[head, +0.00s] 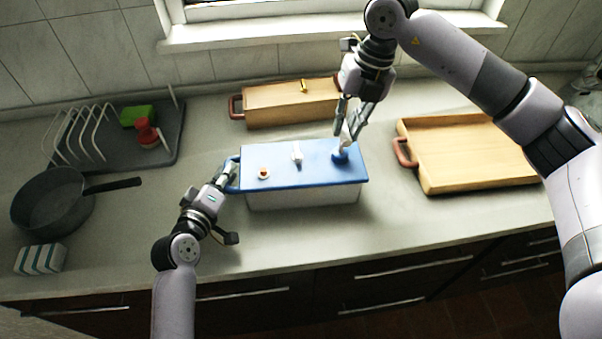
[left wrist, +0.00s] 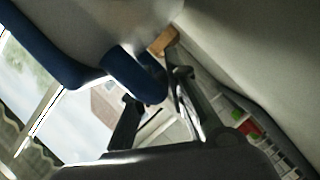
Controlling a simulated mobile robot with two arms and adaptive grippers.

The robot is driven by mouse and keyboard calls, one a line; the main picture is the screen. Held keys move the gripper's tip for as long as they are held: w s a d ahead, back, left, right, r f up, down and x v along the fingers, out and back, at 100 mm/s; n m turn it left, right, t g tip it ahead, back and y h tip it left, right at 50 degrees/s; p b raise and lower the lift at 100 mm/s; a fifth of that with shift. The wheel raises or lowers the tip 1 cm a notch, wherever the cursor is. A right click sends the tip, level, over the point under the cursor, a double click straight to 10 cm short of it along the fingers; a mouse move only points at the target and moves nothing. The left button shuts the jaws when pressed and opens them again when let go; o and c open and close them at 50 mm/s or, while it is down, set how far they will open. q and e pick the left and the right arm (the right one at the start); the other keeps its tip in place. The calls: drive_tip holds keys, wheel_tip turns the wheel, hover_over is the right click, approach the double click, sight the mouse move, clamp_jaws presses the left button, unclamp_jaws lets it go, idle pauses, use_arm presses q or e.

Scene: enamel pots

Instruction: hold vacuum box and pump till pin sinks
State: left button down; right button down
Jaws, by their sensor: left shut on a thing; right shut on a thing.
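The vacuum box (head: 300,196) has a blue lid and a pale body and stands on the counter in the head view. On its lid are a small round indicator with an orange-brown pin (head: 263,173), a white knob (head: 297,153), and a pump (head: 341,153) with a blue base at the right end. My left gripper (head: 228,176) is shut on the blue handle (head: 232,174) at the box's left end. The handle also shows in the left wrist view (left wrist: 134,76). My right gripper (head: 349,132) is shut on the pump's top from above. Its fingers partly hide the pump.
A wooden box (head: 290,103) stands behind the vacuum box, and a wooden tray (head: 470,155) lies to the right. A drying rack (head: 85,135), a grey pan (head: 50,203) and a striped sponge (head: 40,259) are at left. The counter in front is clear.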

drive_tip(key=shift+r, duration=0.4)
hover_over(343, 158)
drive_tip(key=shift+f, duration=2.4)
drive_tip(key=c, duration=0.6)
unclamp_jaws()
drive_tip(key=shift+a, duration=0.15)
drive_tip(key=shift+r, duration=0.1)
drive_tip(key=shift+d+r, duration=0.2)
drive_tip(key=shift+r, duration=0.95)
drive_tip(key=shift+d+r, duration=0.25)
drive_tip(key=shift+r, duration=0.85)
drive_tip(key=shift+d+r, duration=0.2)
drive_tip(key=shift+r, duration=0.95)
